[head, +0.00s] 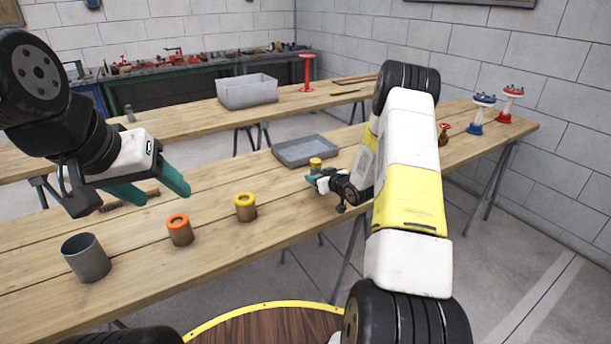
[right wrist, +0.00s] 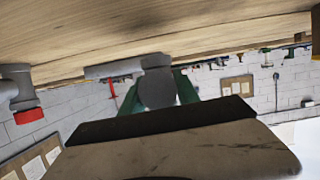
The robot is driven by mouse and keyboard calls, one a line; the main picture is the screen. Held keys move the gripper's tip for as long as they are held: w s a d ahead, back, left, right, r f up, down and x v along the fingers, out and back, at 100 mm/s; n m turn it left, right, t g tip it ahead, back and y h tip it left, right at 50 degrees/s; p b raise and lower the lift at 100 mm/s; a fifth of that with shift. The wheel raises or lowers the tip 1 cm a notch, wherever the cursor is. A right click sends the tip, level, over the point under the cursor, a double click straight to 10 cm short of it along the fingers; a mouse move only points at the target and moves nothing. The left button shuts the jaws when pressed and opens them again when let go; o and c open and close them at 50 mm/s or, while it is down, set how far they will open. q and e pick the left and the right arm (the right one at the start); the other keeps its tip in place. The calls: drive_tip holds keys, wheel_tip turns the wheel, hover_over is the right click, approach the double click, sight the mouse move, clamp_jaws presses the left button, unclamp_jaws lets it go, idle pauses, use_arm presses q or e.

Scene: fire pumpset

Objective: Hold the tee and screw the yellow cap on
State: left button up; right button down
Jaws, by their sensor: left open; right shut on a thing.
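My right gripper (head: 316,181) is low over the table and shut on a grey piece (right wrist: 158,88), seemingly the tee. Fingers and wrist hide much of it, so its outlets cannot be made out. A small yellow-topped brass piece (head: 315,164) shows right behind this gripper; I cannot tell whether it touches the held piece. A larger yellow-topped brass cap (head: 246,207) stands upright on the table to the left, with an orange-topped one (head: 179,230) beside it. My left gripper (head: 160,188) is open and empty above the table, up and left of both caps.
An open grey cup (head: 86,258) stands at the front left. A grey tray (head: 304,150) lies behind my right gripper. A red-wheeled valve (head: 444,133) and blue (head: 481,113) and red (head: 508,104) stands are at the right. Bare table surrounds the caps.

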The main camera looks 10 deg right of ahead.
drive_tip(key=shift+w+d, duration=0.15)
drive_tip(key=shift+w, duration=0.35)
drive_tip(key=shift+s+f, duration=0.1)
drive_tip(key=shift+f, duration=1.6)
drive_tip(key=shift+f, duration=0.1)
drive_tip(key=c, duration=0.9)
unclamp_jaws()
drive_tip(key=shift+f, duration=0.1)
drive_tip(key=shift+s+d+r, duration=0.1)
drive_tip(key=shift+s+r, duration=0.15)
drive_tip(key=shift+s, duration=0.05)
drive_tip(key=v, duration=1.1)
drive_tip(key=shift+s, duration=0.2)
